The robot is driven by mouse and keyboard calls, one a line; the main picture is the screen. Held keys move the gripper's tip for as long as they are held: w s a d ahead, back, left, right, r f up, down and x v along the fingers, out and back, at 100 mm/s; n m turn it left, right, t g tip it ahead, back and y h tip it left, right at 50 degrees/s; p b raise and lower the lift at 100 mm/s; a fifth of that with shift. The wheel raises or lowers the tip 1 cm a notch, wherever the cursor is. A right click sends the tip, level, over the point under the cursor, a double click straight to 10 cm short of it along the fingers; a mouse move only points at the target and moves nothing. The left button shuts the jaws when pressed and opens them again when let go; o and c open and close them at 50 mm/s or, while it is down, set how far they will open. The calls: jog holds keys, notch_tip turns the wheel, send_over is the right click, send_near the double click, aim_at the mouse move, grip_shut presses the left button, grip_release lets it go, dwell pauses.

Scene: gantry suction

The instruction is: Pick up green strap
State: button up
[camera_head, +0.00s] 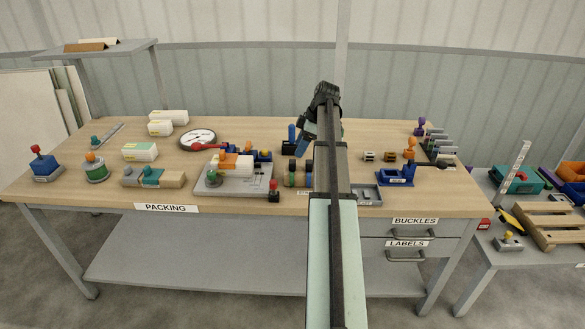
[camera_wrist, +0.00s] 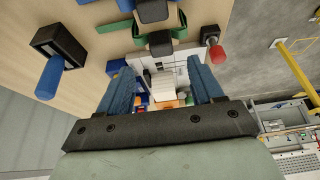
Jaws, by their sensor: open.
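A green strap (camera_wrist: 117,24) with dark blocks on it lies on the wooden bench in the upper part of the wrist view, ahead of the fingertips. A dark block covers its middle. In the head view my gripper (camera_head: 302,146) is over the bench, partly hidden by my arm.
A black holder with a blue handle (camera_wrist: 52,75) stands left of the fingers in the wrist view. A red knob (camera_wrist: 216,53) is to the right. In the head view, a grey plate (camera_head: 210,187) with a white box lies left of my arm. Blue stands (camera_head: 397,180) are right.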

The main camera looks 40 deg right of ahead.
aim_at(293, 161)
jog(key=shift+x, duration=3.3)
jog(key=shift+s, duration=0.15)
jog(key=shift+c, duration=0.2)
jog(key=c, duration=1.1)
